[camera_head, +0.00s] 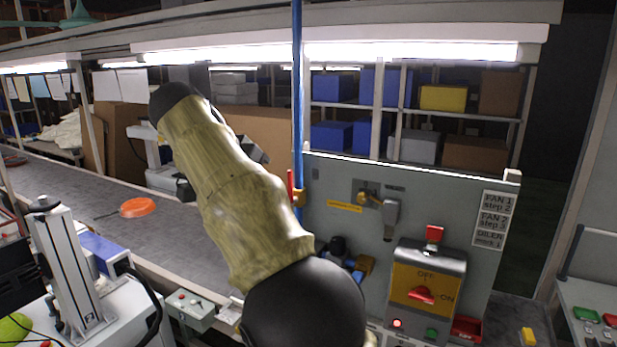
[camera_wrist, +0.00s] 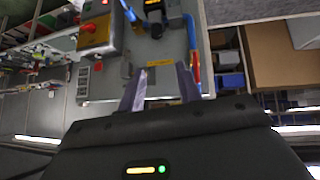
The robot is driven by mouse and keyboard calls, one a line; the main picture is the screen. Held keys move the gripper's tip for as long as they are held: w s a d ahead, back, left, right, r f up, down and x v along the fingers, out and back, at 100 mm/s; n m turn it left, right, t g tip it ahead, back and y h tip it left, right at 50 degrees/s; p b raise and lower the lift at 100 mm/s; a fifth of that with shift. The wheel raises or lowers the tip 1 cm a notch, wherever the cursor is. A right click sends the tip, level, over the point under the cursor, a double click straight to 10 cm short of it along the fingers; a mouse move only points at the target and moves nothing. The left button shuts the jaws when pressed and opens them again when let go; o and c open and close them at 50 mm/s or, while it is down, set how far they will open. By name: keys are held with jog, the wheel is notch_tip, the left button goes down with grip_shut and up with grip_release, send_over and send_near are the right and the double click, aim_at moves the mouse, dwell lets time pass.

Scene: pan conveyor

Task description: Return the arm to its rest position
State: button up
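My gripper (camera_wrist: 160,88) shows in the wrist view with its two pale fingers apart and nothing between them. Beyond the fingers is the grey control panel (camera_wrist: 150,52), seen rotated. In the head view my arm, in a tan sleeve with black joints, rises from the bottom centre and leans up and to the left across the conveyor (camera_head: 75,190). I cannot make out the fingers in the head view; the arm covers part of that area.
The grey control panel (camera_head: 335,215) stands right of my arm, with a yellow switch box (camera_head: 428,275) and red knob. A blue vertical pole (camera_head: 297,90) is close by. An orange disc (camera_head: 137,207) lies on the conveyor. Shelves with boxes (camera_head: 443,97) stand behind.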

jog(key=d+f+n+g+y+b, duration=0.15)
jog(key=d+f, duration=0.25)
jog(key=f, duration=0.4)
jog(key=d+f+n+b, duration=0.1)
jog(key=d+f+b, duration=0.1)
jog(key=d+f, duration=0.4)
jog(key=d+f+n+g+y+b, duration=0.1)
jog(key=d+f+n+b, duration=0.15)
jog(key=f, duration=0.65)
jog(key=s+d+f+y+b, duration=0.1)
jog(key=s+d+f+b, duration=0.1)
jog(key=s+d+f, duration=0.2)
jog(key=s+d+f+b, duration=0.2)
jog(key=s+d+f, duration=0.2)
jog(key=s+f, duration=0.5)
jog(key=s+d+f+g+y+b, duration=0.1)
jog(key=s+d+f+b, duration=0.1)
jog(key=s+f, duration=0.5)
notch_tip(320, 180, down, 5)
jog(key=shift+d+r+n+y, duration=0.2)
jog(key=shift+d+n+y, duration=0.2)
jog(key=shift+d, duration=0.5)
